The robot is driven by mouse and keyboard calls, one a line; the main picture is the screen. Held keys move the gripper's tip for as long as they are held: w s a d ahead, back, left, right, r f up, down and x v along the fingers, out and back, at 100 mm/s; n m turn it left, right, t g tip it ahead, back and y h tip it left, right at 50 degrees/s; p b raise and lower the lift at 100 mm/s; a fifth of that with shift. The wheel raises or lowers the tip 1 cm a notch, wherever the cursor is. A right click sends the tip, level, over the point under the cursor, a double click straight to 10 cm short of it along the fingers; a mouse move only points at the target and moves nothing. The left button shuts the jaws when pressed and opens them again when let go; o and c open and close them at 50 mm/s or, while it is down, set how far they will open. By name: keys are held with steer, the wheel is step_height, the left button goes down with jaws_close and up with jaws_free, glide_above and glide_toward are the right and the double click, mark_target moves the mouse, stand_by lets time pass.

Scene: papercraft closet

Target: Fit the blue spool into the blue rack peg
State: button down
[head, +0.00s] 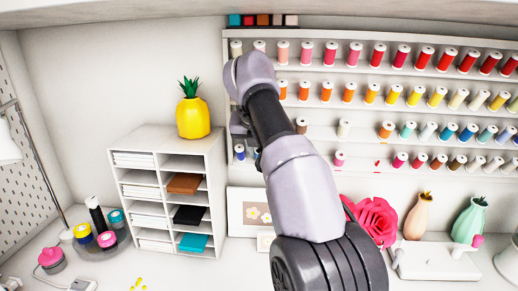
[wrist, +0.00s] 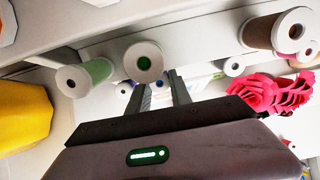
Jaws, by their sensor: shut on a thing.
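Two small blue spools with white ends show at the left of the lowest rack row in the head view; the left one (head: 240,152) is just below my gripper (head: 238,127). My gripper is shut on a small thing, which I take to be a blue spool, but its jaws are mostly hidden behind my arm. In the wrist view, the two fingers (wrist: 162,82) point away toward the rack, and the grip itself is unclear. The thread rack (head: 450,80) fills the back wall. I cannot make out a bare blue peg; my arm covers part of the lower rows.
A white paper organizer (head: 160,140) with a yellow pineapple (head: 193,118) on top stands left of the arm. A red rose (head: 372,218) and two vases (head: 418,218) stand right. In the wrist view, a green spool (wrist: 90,72) and a tan spool (wrist: 275,30) are close.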

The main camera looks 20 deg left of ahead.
steer(key=shift+w+f, duration=0.1)
steer(key=shift+f, duration=0.05)
steer(key=c, duration=1.1)
jaws_free()
steer(key=shift+f, duration=0.1)
steer(key=p+v, duration=0.1)
steer(key=v, duration=0.6)
steer(key=shift+s+r, duration=0.2)
steer(key=shift+r, duration=0.15)
